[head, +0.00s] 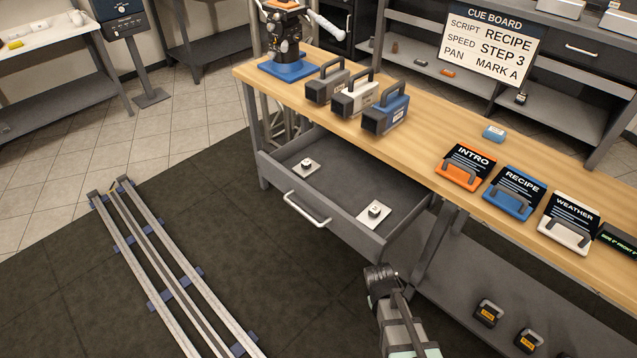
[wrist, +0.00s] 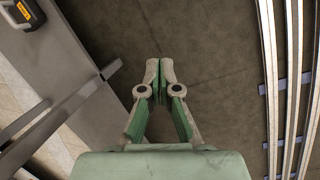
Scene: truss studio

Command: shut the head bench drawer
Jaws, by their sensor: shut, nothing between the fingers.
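The grey bench drawer (head: 345,184) is pulled well out from under the wooden bench top (head: 415,120) in the head view. Its front bears a silver bar handle (head: 306,210). In the wrist view my gripper (wrist: 160,68) is shut and empty, over dark floor. The drawer is not visible in the wrist view.
On the bench top stand three camera-like units (head: 355,97), a robot-like device on a blue base (head: 288,66) and several cue cards (head: 513,190). A bench leg and lower shelf (head: 455,262) are right of my gripper. Floor rails (head: 160,265) run at the left; dark floor before the drawer is clear.

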